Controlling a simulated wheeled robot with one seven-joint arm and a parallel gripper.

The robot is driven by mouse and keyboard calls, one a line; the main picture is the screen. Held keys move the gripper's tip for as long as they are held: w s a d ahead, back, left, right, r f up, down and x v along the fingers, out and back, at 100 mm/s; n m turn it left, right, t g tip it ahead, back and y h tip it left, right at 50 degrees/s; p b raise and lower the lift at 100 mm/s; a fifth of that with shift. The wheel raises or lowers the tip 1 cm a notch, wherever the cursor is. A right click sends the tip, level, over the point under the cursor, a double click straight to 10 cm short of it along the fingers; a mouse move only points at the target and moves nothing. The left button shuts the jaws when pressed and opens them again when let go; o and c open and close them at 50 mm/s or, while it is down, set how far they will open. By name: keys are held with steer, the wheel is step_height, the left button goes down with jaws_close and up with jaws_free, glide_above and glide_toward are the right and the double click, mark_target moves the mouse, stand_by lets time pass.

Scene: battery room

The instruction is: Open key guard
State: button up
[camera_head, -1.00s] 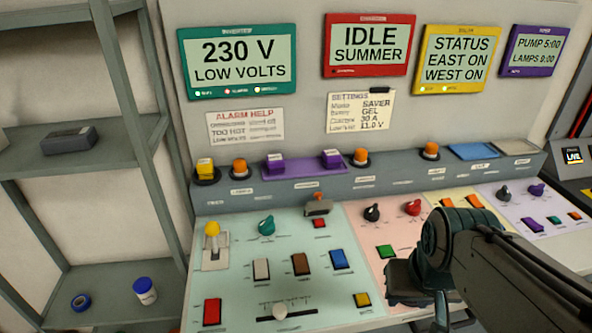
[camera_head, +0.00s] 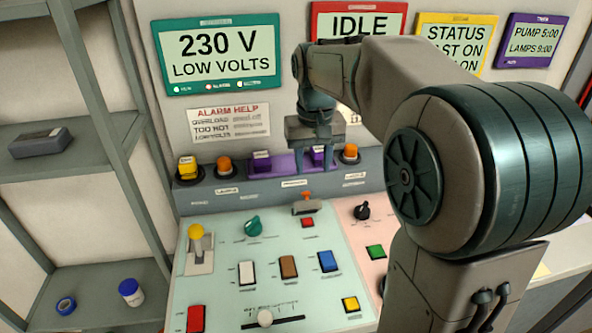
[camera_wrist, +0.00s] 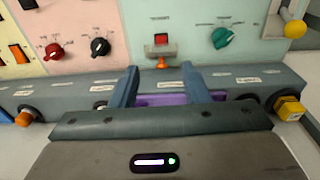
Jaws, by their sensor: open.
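A small grey flap guard (camera_head: 307,208) with an orange tab (camera_head: 306,195) sits at the top of the pale green panel, just above a small red button (camera_head: 308,223). I take this to be the key guard; no key is clearly visible. In the wrist view the grey guard (camera_wrist: 148,52) and its orange tab (camera_wrist: 161,64) lie just beyond the fingertips, roughly centred between them. My gripper (camera_head: 300,171) is open and empty, pointing down in front of the purple strip of the raised ledge. Its two fingers (camera_wrist: 158,72) show no contact with the guard.
A green knob (camera_head: 253,226) and a black knob (camera_head: 362,210) flank the guard. My arm hides much of the right side.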

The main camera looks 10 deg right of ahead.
glide_above(306, 203)
steer(key=w, duration=0.2)
steer(key=shift+g, duration=0.4)
steer(key=f, duration=0.9)
steer(key=w+f, duration=0.1)
steer(key=f, duration=0.3)
steer(key=shift+d+f, duration=0.2)
steer(key=shift+d, duration=0.15)
jaws_close()
